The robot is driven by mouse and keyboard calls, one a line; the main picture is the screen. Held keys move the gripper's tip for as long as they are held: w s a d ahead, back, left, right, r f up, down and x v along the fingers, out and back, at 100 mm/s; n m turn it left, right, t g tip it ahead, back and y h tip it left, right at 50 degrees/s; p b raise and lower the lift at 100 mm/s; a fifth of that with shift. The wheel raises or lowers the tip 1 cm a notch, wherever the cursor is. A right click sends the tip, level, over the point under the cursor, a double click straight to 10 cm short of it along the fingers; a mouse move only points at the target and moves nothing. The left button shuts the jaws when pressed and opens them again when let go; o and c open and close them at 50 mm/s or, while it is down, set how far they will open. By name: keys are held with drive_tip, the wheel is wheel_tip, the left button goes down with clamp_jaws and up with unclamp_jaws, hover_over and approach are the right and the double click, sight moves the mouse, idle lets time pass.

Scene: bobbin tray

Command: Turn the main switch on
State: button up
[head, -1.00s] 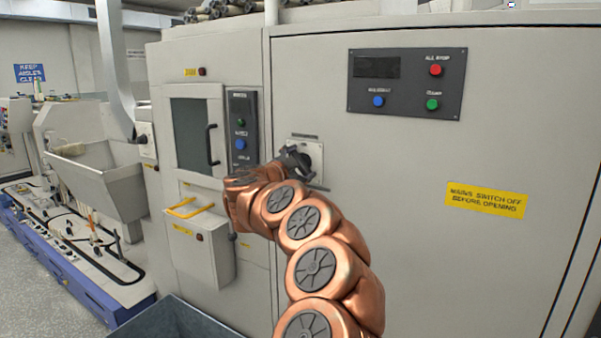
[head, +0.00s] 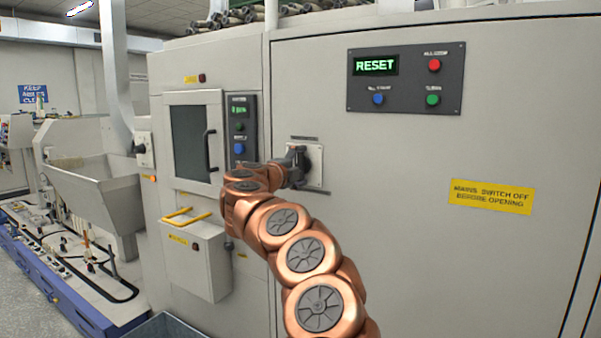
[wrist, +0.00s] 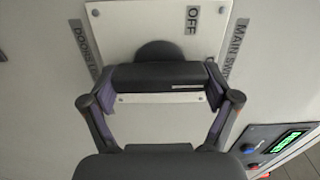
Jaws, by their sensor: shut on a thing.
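The main switch shows in the wrist view as a black handle (wrist: 160,77) in front of a round dark hub on a pale plate (wrist: 125,30). An "OFF" label is on the plate, and a "MAIN SW..." label is beside it, partly cut off. My gripper (wrist: 155,90) is shut on the handle, with a finger at each end of it. In the head view my gripper (head: 297,165) is at the switch plate (head: 314,178) on the large grey cabinet door; my gripper hides most of the handle there.
A dark panel (head: 360,100) above right has a lit green "RESET" display (head: 376,65) and red, blue and green buttons. A yellow sign (head: 491,197) says mains switch off before opening. A small control strip (head: 239,125) and a door handle (head: 209,150) are left of the switch.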

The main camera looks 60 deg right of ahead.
idle(0.4)
drive_tip(key=o, duration=0.9)
drive_tip(key=a, duration=1.2)
drive_tip(key=shift+s, duration=0.3)
